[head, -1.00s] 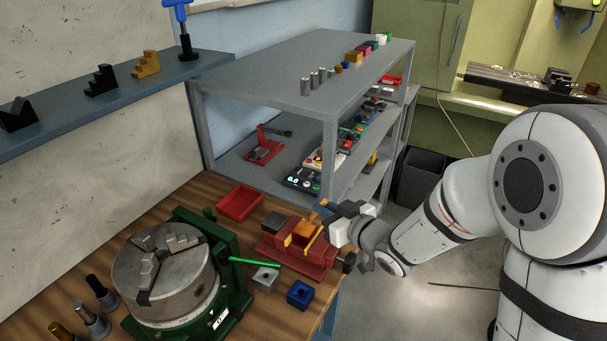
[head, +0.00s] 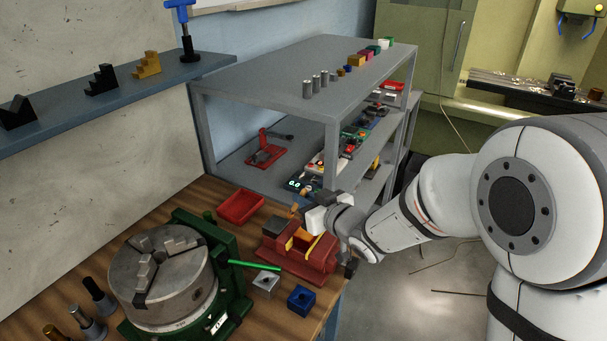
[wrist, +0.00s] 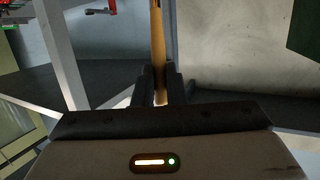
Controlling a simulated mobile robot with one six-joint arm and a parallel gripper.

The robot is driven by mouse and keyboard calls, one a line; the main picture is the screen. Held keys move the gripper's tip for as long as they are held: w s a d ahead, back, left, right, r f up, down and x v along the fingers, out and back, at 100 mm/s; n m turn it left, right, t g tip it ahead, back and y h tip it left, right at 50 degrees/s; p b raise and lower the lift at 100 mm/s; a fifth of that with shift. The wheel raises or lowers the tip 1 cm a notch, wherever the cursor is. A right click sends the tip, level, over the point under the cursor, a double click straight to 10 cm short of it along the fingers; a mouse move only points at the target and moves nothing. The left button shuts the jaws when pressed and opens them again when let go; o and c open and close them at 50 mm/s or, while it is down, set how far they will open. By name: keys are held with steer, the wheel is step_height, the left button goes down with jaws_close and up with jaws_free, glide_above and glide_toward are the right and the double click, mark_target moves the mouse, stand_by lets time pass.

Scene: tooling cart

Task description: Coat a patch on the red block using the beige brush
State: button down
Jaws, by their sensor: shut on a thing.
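My gripper (head: 306,204) is shut on the beige brush, above the back right of the red vise. In the wrist view the brush's tan handle (wrist: 158,45) stands between the dark fingers (wrist: 160,84). In the head view only a small tan part of the brush (head: 294,209) shows beside the fingers, and I cannot see its bristles clearly. The red vise (head: 296,262) stands on the wooden bench with an orange-looking block (head: 303,235) between yellow-edged jaws. I see no plainly red separate block there, and cannot tell whether the brush touches anything.
A red tray (head: 240,207) lies behind the vise. A grey block (head: 266,282) and a blue block (head: 301,299) sit in front. A grey shelf (head: 290,75) rises behind.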

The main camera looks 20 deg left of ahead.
step_height(320, 180, up, 5)
steer(key=shift+d+f+p, duration=0.1)
steer(key=shift+p, duration=0.9)
step_height(320, 180, up, 3)
steer(key=shift+f+p, duration=0.15)
steer(key=shift+p, duration=0.7)
steer(key=shift+d, duration=0.1)
steer(key=d+b, duration=0.1)
steer(key=b, duration=0.1)
steer(key=d+f+g+y+b, duration=0.1)
steer(key=s+d+f+y+b, duration=0.1)
steer(key=b, duration=0.1)
steer(key=shift+d+m+b, duration=0.25)
steer(key=shift+m+b, duration=0.1)
steer(key=shift+m, duration=0.05)
